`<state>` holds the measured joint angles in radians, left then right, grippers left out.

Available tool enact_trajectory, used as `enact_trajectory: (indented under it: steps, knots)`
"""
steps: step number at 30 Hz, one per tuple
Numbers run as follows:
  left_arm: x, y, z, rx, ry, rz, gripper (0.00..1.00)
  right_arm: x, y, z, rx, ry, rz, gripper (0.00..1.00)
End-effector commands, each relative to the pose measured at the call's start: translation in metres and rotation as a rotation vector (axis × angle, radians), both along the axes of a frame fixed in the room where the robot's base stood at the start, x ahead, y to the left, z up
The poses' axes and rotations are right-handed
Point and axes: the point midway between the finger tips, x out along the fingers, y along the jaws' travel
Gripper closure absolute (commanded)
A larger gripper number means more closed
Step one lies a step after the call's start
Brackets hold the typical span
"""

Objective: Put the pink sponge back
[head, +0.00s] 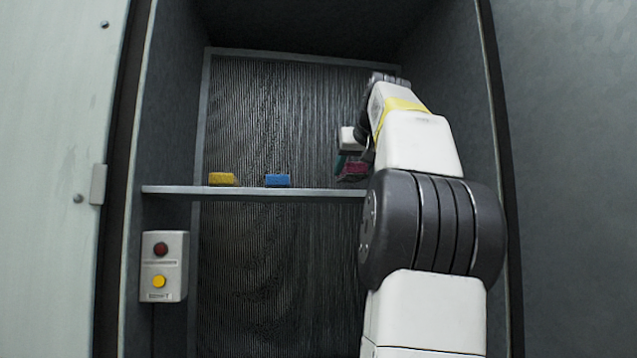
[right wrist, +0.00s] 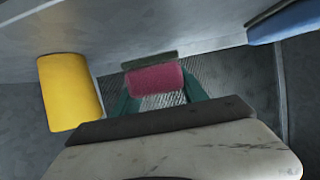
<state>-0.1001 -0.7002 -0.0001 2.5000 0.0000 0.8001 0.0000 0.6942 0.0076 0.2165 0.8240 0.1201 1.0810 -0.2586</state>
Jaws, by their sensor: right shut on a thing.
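The pink sponge (head: 353,169) is at the right end of the shelf in the head view, partly behind my right arm. My right gripper (head: 350,157) is shut on it. In the right wrist view the pink sponge (right wrist: 155,79) sits between the teal fingers of my right gripper (right wrist: 154,92). In the head view the sponge appears just above the shelf level; I cannot tell if it touches the shelf. My left gripper is in neither view.
A yellow sponge (head: 222,179) and a blue sponge (head: 278,180) lie on the shelf (head: 250,192), left of the pink one. A control box (head: 164,266) with red and yellow buttons is below left. Cabinet side walls flank the shelf; a ribbed panel (head: 270,110) stands behind.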

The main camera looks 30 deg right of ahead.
Motion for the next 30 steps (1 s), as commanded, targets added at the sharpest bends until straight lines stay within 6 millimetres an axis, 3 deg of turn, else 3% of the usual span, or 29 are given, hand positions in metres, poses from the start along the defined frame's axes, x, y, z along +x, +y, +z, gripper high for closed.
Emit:
enact_trajectory:
  steps: [10, 20, 21, 24, 30]
  knots:
    - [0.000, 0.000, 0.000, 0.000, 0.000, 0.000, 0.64, -0.001, 0.001, -0.031, 0.001, 0.002, -0.001, 0.88]
    - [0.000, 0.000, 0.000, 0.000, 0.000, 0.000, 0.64, -0.001, 0.001, -0.035, 0.001, 0.000, 0.000, 0.88]
    - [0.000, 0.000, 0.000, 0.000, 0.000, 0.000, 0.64, -0.001, 0.001, -0.035, 0.001, 0.001, 0.000, 0.48]
    - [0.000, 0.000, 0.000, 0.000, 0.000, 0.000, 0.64, 0.000, 0.001, -0.035, 0.001, 0.001, 0.000, 0.28]
    - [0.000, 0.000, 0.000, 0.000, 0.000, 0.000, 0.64, 0.000, 0.001, -0.035, 0.001, 0.001, 0.000, 0.28]
